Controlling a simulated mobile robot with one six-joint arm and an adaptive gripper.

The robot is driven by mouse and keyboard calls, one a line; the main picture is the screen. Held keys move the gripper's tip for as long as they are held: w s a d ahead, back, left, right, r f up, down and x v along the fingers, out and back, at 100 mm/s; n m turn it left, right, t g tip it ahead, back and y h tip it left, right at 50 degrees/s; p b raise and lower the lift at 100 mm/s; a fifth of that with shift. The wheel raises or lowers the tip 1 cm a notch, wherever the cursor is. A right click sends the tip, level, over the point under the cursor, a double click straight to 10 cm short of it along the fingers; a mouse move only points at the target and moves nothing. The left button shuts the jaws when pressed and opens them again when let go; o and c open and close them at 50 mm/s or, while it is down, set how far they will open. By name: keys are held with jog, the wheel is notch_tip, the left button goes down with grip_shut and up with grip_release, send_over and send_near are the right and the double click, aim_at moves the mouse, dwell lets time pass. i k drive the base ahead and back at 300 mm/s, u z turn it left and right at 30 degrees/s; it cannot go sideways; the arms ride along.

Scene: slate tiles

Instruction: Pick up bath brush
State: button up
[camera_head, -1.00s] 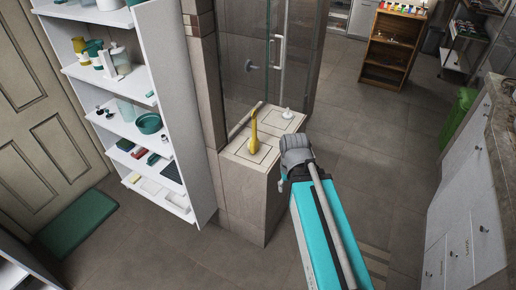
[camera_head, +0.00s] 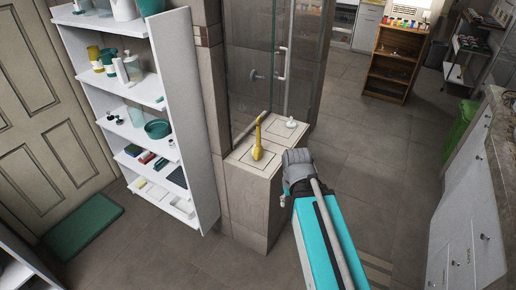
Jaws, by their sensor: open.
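A yellow, long-handled object that looks like the bath brush (camera_head: 257,145) is on top of the tiled ledge (camera_head: 262,182) beside the glass shower. Its wide end is at the near side and its thin handle points up and away. My teal arm with its grey joint comes up from the bottom, just right of the ledge, and appears apart from the brush. My gripper's fingers do not show; they are out of sight or hidden behind the arm.
A small white item (camera_head: 291,123) is on the ledge, right of the brush. A white shelf unit (camera_head: 201,130) with bottles and bowls stands close on the left. The glass shower door (camera_head: 282,60) is behind the ledge. Open floor (camera_head: 365,150) lies to the right.

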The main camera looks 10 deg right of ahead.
aim_at(257, 150)
jog(key=u, duration=1)
jog(key=i, duration=0.45)
jog(key=z, duration=0.45)
